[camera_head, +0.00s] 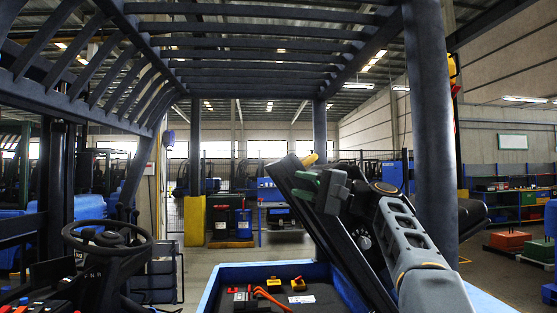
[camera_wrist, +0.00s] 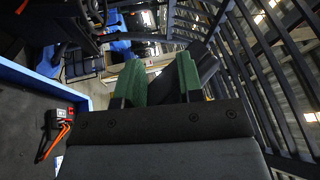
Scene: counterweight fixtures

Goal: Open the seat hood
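The seat hood (camera_head: 335,228) is a dark panel with a pale edge, raised and tilted steeply over the blue-rimmed compartment (camera_head: 225,275). A yellow piece (camera_head: 310,160) sits at its top end. My gripper (camera_head: 304,184) is at the upper part of the hood, in front of it in the head view; I cannot tell whether it touches. In the wrist view, the green fingers of my gripper (camera_wrist: 160,80) stand apart with a gap between them. A dark slab lies just beyond the right finger; I cannot tell if it is the hood.
The open compartment holds a dark floor, orange cables (camera_head: 268,297) and small yellow parts (camera_head: 298,284). A steering wheel (camera_head: 108,238) is at left. Overhead guard bars (camera_head: 260,55) run above, and a thick dark post (camera_head: 432,120) stands right of my arm.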

